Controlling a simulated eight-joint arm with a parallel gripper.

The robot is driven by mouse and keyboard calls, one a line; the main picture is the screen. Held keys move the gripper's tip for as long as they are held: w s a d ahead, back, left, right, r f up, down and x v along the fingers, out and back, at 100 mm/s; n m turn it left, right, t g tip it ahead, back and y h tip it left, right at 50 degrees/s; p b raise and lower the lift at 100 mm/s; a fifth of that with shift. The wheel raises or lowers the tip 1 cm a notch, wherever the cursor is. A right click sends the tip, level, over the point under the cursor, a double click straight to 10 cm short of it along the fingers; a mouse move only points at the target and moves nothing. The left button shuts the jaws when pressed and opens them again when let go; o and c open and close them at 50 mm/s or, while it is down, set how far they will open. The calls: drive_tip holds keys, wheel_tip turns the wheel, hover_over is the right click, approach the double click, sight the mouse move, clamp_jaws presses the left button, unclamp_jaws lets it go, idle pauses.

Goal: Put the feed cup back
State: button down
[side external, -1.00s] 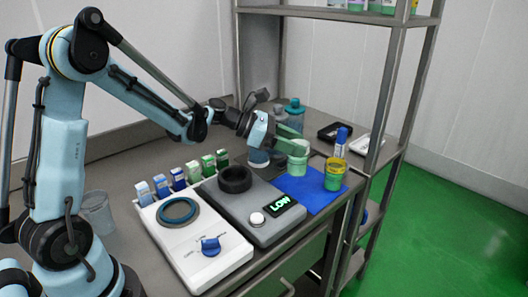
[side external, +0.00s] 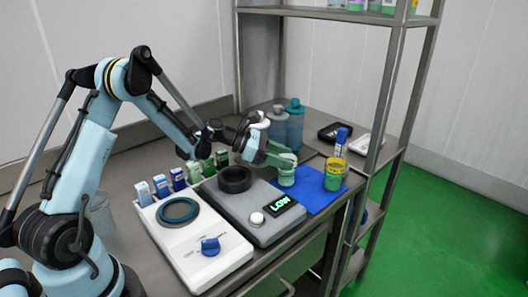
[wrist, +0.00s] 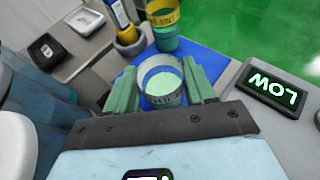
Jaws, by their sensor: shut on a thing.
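My gripper (side external: 288,162) is shut on the feed cup (side external: 286,179), a pale green cup. It holds the cup low over the left part of the blue mat (side external: 318,202); I cannot tell whether the cup touches the mat. In the wrist view the feed cup (wrist: 161,84) is between the two green fingers, with a grey rim and pale green inside. A green cup with a yellow band (side external: 334,176) stands on the mat to the right, and it also shows in the wrist view (wrist: 164,25).
A grey unit with a black ring (side external: 235,179) and a LOW display (side external: 281,206) is left of the mat. A white unit (side external: 185,241) with a blue knob, several small cartons (side external: 179,179) and blue bottles (side external: 295,124) are nearby. A shelf post (side external: 386,95) rises at right.

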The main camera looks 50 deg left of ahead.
drive_tip(key=shift+f, duration=0.1)
drive_tip(key=shift+c, duration=1.9)
unclamp_jaws()
